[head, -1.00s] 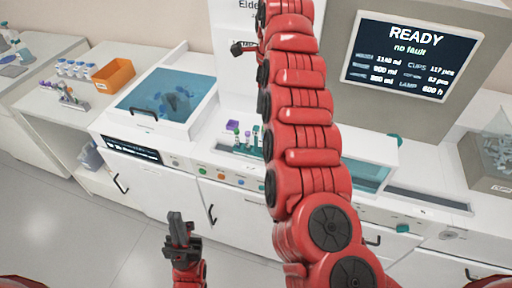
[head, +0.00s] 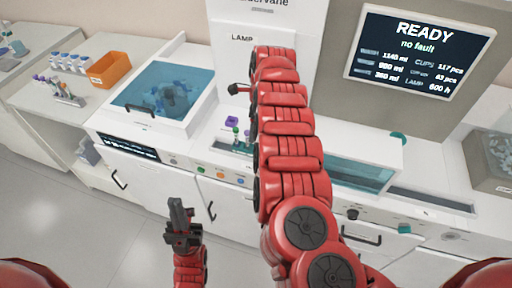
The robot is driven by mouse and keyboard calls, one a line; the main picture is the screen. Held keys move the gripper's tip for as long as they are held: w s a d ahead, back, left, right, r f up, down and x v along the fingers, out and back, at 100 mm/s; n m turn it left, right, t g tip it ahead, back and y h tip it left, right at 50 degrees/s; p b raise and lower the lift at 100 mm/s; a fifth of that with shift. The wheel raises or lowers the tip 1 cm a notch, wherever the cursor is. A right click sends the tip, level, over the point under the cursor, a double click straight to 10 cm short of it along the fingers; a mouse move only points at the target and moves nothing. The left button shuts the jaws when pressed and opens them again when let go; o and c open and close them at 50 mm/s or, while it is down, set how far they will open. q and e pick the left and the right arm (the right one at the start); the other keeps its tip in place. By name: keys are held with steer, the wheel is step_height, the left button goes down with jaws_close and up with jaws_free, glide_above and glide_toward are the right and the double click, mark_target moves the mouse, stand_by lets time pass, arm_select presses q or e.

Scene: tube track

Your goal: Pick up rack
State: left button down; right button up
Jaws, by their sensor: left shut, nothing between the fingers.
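A small rack (head: 70,99) with several capped tubes stands on the left counter, tilted in the picture, in front of an orange bin. Another group of tubes in a green rack (head: 240,147) sits in the machine's front slot, partly hidden by my right arm. My left gripper (head: 178,212) points upward in the lower middle, in front of the white cabinets. It is shut and empty, well apart from both racks. My right arm rises through the middle of the view. A dark tip (head: 238,89) shows beside its upper end; the right gripper's fingers are not clear.
An orange bin (head: 109,70) and a row of blue-capped tubes (head: 73,64) stand on the left counter. A lidded blue bath (head: 168,90) is set in the machine. A screen (head: 420,55) reads READY. Open floor lies at lower left.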

steer(key=shift+f+p, duration=0.2)
steer(key=shift+p, duration=0.1)
steer(key=f+p, duration=0.1)
steer(key=f, duration=0.1)
steer(key=w+f+p, duration=0.1)
steer(key=f, duration=0.1)
steer(key=shift+f, duration=0.15)
steer(key=shift+s+a+f, duration=0.1)
steer(key=shift+a+f, duration=0.1)
steer(key=shift+f, duration=0.1)
steer(key=shift+c, duration=0.3)
jaws_close()
